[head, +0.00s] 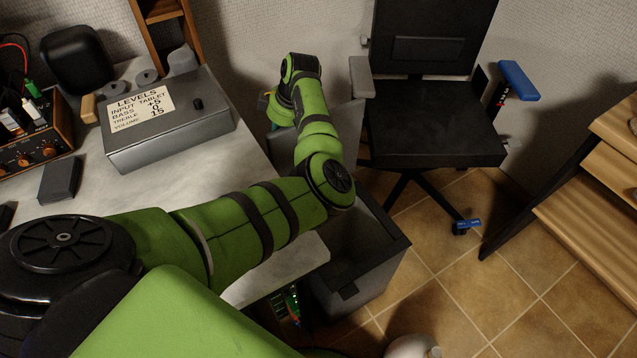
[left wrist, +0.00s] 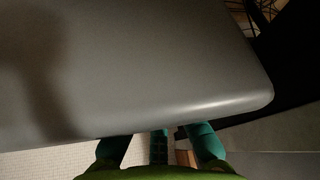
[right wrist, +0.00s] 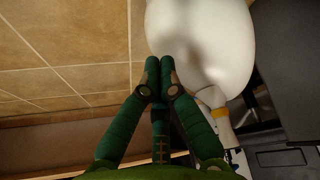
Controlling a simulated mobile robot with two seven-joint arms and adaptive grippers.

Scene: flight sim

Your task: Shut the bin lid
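The grey bin (head: 385,271) stands on the floor at the desk's right side, its dark inside visible. Its grey lid (head: 347,124) stands raised at the back of the bin, partly hidden by my left arm. My left gripper (head: 273,105) is at the lid's far left side, mostly hidden behind it. In the left wrist view the lid (left wrist: 140,60) fills most of the picture and covers my fingertips, so their opening and any contact are unclear. My right gripper (right wrist: 159,62) has its fingertips together and empty in the right wrist view; the head view does not show it.
The desk (head: 75,190) with a grey levels box (head: 180,128) lies left of the bin. A black office chair (head: 430,130) stands behind and right of it. A wooden shelf unit (head: 590,200) is at far right. Tiled floor (head: 440,270) is open between.

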